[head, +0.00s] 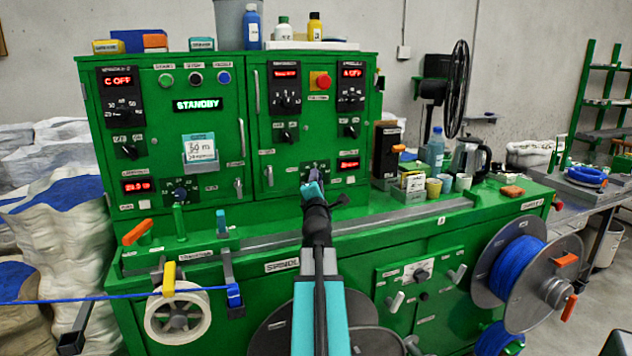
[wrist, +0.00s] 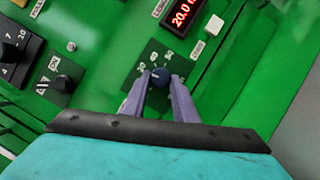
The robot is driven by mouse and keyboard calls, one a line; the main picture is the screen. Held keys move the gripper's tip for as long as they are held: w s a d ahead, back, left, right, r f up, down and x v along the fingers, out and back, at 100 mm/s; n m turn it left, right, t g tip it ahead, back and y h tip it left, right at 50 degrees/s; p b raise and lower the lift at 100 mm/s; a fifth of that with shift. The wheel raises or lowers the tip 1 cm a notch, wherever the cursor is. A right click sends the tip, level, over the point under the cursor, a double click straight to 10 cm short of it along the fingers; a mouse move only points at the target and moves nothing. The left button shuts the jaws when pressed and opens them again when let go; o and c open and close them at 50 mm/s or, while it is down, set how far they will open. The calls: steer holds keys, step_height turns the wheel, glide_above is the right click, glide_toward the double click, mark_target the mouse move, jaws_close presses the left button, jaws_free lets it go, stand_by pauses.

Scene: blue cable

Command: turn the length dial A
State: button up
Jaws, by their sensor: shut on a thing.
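The length dial is a small dark blue round knob (wrist: 160,77) on a dark scale plate with white numbers, on the green cabinet front. My gripper (wrist: 160,82) is shut on this knob, one grey-purple finger on each side of it. In the head view my gripper (head: 313,184) reaches the lower part of the right cabinet panel and hides the knob. I cannot read a letter A beside the dial.
A similar blue dial (head: 180,193) sits on the left panel beside another red display (head: 135,186). A black knob (wrist: 63,85) and a white button (wrist: 215,25) are near my gripper. A blue cable (head: 110,297) runs at lower left. Bottles and cups stand on the right ledge.

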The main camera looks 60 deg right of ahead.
steer(key=shift+w+r+m+g+p, duration=0.1)
steer(key=shift+r+m+g+p, duration=0.35)
steer(key=shift+m+p, duration=0.9)
steer(key=m+y+p, duration=0.2)
steer(key=m+p, duration=0.1)
steer(key=m+y+p, duration=0.2)
steer(key=m+p, duration=0.1)
steer(key=m, duration=0.1)
steer(key=m+y+p, duration=0.1)
steer(key=m+p, duration=0.3)
steer(key=shift+s+d+r+g+y, duration=0.2)
steer(key=shift+d+r+g+y, duration=0.1)
steer(key=shift+y, duration=0.1)
steer(key=shift+s+r+m+y+b, duration=0.1)
steer(key=shift+m+y+b, duration=0.4)
steer(key=shift+m+b, duration=0.35)
